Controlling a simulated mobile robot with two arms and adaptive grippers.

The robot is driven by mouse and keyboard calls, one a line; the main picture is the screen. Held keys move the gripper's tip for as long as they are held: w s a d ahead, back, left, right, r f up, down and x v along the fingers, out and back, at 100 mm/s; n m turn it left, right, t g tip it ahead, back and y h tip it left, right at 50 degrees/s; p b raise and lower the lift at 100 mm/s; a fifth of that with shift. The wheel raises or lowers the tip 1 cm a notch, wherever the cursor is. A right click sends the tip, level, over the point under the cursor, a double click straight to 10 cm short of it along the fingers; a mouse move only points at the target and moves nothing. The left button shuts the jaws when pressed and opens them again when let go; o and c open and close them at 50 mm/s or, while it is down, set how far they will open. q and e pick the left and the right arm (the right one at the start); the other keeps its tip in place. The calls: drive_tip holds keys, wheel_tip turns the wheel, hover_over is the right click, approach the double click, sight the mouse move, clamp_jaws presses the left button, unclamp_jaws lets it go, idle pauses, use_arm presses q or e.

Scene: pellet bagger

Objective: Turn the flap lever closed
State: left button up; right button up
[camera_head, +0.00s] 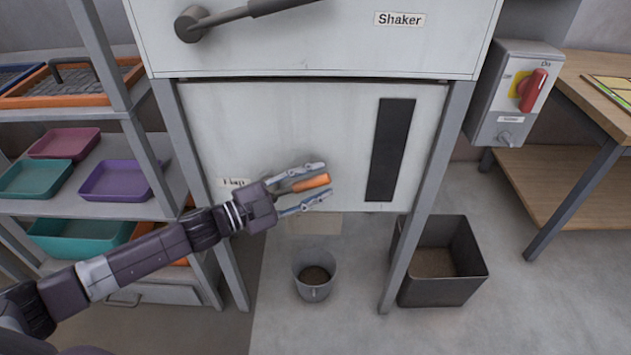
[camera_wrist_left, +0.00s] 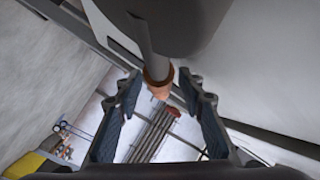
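The flap lever (camera_head: 312,182) has an orange grip and points to the right, slightly upward, on the front of the white cabinet. Its pivot end is hidden behind my left gripper. My left gripper (camera_head: 314,184) is open, with one finger above the orange grip and one below it, apart from it in this view. In the left wrist view the lever (camera_wrist_left: 158,72) shows as a grey rod with an orange end, reaching between the spread fingers (camera_wrist_left: 162,112). My right gripper is in neither view.
The "Flap" label (camera_head: 232,183) is partly covered by my gripper. A grey bucket (camera_head: 313,290) with dark contents stands below, and a dark square bin (camera_head: 452,292) at right. A shelf with trays (camera_head: 122,181) stands left. A switch box (camera_head: 507,105) hangs right. A dark lever (camera_head: 235,14) sits above.

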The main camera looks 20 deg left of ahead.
use_arm(q)
drive_tip(key=shift+c, duration=0.7)
clamp_jaws()
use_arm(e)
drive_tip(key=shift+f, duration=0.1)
